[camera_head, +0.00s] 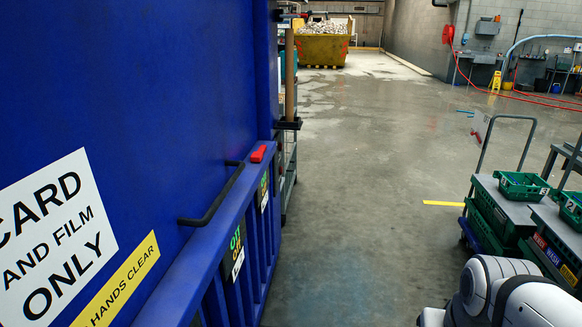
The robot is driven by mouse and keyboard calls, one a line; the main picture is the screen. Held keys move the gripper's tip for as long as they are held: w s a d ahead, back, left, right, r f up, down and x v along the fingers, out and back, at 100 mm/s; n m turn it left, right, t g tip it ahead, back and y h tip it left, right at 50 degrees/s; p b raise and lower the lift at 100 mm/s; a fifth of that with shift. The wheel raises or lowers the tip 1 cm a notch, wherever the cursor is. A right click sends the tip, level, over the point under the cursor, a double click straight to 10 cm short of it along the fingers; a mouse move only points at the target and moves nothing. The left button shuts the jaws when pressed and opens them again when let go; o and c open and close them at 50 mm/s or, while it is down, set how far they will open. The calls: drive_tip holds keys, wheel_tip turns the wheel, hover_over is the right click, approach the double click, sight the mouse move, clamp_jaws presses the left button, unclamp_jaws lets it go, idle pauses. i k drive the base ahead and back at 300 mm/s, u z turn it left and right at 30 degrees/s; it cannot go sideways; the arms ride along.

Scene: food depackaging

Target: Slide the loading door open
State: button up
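A large blue machine fills the left side. Its tall blue panel (150,80), which looks like the loading door, carries a white sign reading "card and film only" (55,240) and a yellow "hands clear" label (118,282). A black bar handle (214,196) stands out from the panel, slanting up to the right. No opening shows in the visible part of the panel. Its left and upper edges are outside the picture. White parts of my arm show at the lower right, well apart from the handle. My gripper is not in view.
Trolleys with green crates (523,186) stand at the right. A yellow skip (322,48) stands far back. The grey floor (370,190) between is mostly clear.

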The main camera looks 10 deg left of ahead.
sight(126, 126)
drive_tip(key=u, duration=0.35)
drive_tip(key=i, duration=1.4)
drive_tip(key=u, duration=0.55)
drive_tip(key=k, duration=0.85)
drive_tip(key=u, duration=0.15)
drive_tip(key=i, duration=0.9)
drive_tip(key=z, duration=0.1)
